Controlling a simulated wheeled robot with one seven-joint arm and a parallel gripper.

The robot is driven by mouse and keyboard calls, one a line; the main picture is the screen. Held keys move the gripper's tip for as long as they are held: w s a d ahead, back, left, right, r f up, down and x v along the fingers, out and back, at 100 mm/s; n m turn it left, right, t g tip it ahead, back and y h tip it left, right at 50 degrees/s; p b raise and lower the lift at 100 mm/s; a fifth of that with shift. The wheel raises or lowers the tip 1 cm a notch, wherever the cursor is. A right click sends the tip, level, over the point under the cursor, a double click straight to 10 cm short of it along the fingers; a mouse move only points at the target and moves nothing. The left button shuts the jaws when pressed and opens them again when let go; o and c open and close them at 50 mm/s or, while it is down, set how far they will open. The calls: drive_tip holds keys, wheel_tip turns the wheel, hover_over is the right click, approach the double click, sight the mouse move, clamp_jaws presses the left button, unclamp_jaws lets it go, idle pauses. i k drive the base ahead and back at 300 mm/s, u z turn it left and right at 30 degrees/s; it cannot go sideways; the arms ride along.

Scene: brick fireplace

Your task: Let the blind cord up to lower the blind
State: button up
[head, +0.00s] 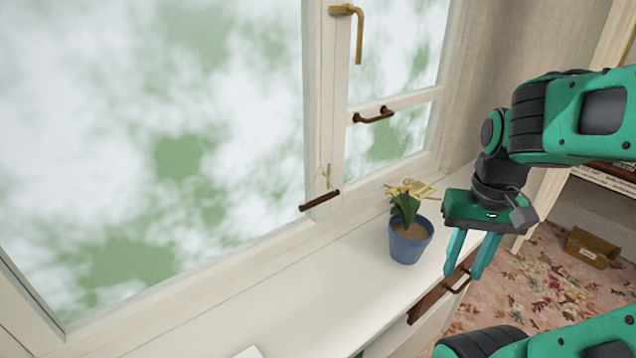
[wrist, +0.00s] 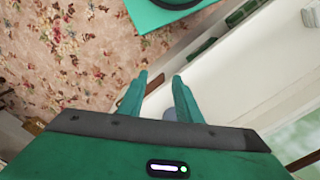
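My gripper (head: 462,274) hangs at the right, fingers pointing down, with a gap between them and nothing held. It is just right of the blue flower pot, near the sill's front edge. In the wrist view the gripper (wrist: 159,78) also shows its two fingers apart. I see no blind, and no cord that I can make out for certain. A thin tan piece (head: 328,174) stands on the window frame, above a dark brown bar (head: 320,200); I cannot tell whether either belongs to the cord.
A blue pot (head: 409,247) with yellow flowers stands on the white sill (head: 300,300). The window has a brass handle (head: 359,32) and a brown handle (head: 373,115). A brown box (head: 591,247) lies on the floral carpet (head: 545,285). The sill's middle is clear.

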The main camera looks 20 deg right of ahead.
sight(319, 200)
drive_tip(key=z, duration=0.05)
drive_tip(key=i, duration=0.1)
drive_tip(key=u, duration=0.15)
drive_tip(key=k, duration=1.65)
drive_tip(key=u, duration=0.6)
drive_tip(key=i, duration=0.65)
drive_tip(key=z, duration=0.2)
